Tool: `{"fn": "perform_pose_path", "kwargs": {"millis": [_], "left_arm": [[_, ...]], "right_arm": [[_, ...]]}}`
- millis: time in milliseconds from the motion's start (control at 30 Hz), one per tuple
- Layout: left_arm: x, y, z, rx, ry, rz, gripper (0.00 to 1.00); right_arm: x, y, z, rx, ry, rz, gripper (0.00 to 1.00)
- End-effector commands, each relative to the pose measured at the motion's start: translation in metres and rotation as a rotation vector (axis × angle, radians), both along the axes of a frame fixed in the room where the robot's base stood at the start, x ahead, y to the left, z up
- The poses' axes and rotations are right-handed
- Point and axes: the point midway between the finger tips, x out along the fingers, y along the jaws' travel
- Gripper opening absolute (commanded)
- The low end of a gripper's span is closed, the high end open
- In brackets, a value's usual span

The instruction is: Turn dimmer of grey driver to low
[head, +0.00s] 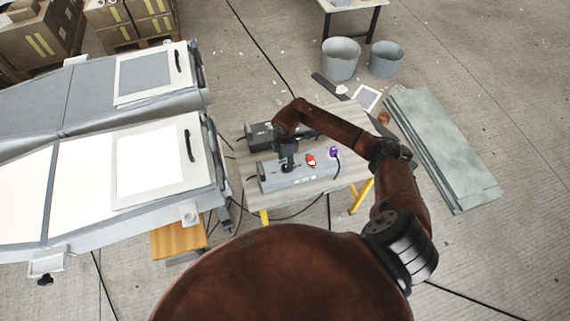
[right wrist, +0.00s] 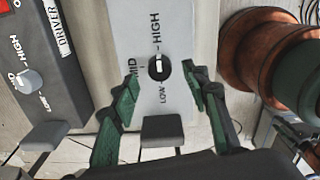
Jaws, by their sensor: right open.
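The grey driver (head: 300,178) is a light grey box on a small table, with a red button and a purple part on its top. Its dimmer knob (right wrist: 159,67) is round and black with a white mark, among the labels HIGH, MID and LOW. I cannot tell for sure which label the mark points to. My right gripper (head: 289,160) is over the left end of the grey driver. In the right wrist view its green-padded fingers (right wrist: 164,80) are open, one on each side of the knob, with gaps between. My left gripper is out of view.
A dark driver (head: 259,136) with a light knob (right wrist: 28,82) lies beside the grey one. The table (head: 345,130) has yellow legs. Large moulds (head: 90,185) stand at left. Two grey buckets (head: 341,60) and greenish boards (head: 440,150) are beyond and right.

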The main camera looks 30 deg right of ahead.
Motion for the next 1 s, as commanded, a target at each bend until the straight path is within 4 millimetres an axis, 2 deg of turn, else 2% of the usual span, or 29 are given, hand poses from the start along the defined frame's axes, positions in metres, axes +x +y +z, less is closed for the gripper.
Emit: {"fn": "perform_pose_path", "kwargs": {"millis": [100, 233, 500, 600, 1000], "left_arm": [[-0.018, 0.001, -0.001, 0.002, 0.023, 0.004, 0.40], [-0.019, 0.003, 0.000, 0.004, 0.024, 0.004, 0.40], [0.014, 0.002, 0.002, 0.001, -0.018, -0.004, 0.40], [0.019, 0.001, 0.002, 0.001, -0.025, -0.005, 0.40], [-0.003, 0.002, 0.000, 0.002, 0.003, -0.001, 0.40]], "right_arm": [[0.000, 0.002, -0.018, 0.003, 0.001, 0.001, 0.42], [0.000, 0.001, -0.032, 0.002, 0.000, 0.000, 0.42], [0.000, 0.000, -0.038, 0.002, -0.001, 0.001, 0.42], [-0.001, -0.001, -0.038, 0.002, -0.001, -0.001, 0.42], [-0.001, -0.001, -0.038, 0.003, -0.002, -0.001, 0.16]]}}
